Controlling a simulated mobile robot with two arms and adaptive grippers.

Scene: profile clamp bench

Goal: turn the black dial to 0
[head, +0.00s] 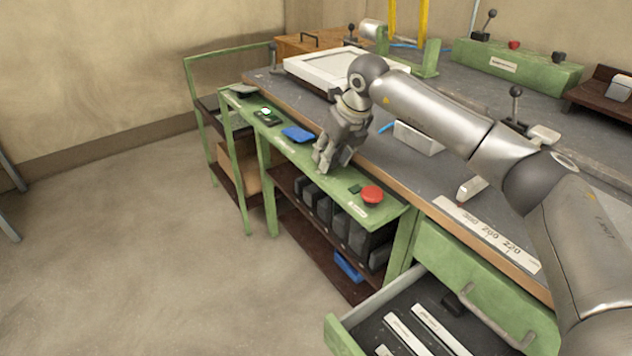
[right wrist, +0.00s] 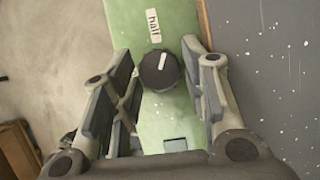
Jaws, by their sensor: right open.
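The black dial (right wrist: 160,71) is a round knob with a short white mark, seen in the right wrist view on a green panel (right wrist: 124,18). The mark points roughly up the picture, towards a white label reading "half" (right wrist: 153,26). No 0 label can be seen. My right gripper (head: 324,162) is open over the narrow green shelf in the head view and hides the dial there. In the right wrist view its fingers (right wrist: 159,62) stand on either side of the dial, the right one very close. I cannot tell whether they touch it. My left gripper is not in view.
A red button (head: 372,194) and a blue piece (head: 298,134) are on the green shelf (head: 398,209) either side of my gripper. The grey bench top lies behind it. An open drawer (head: 345,335) with white strips sticks out in front.

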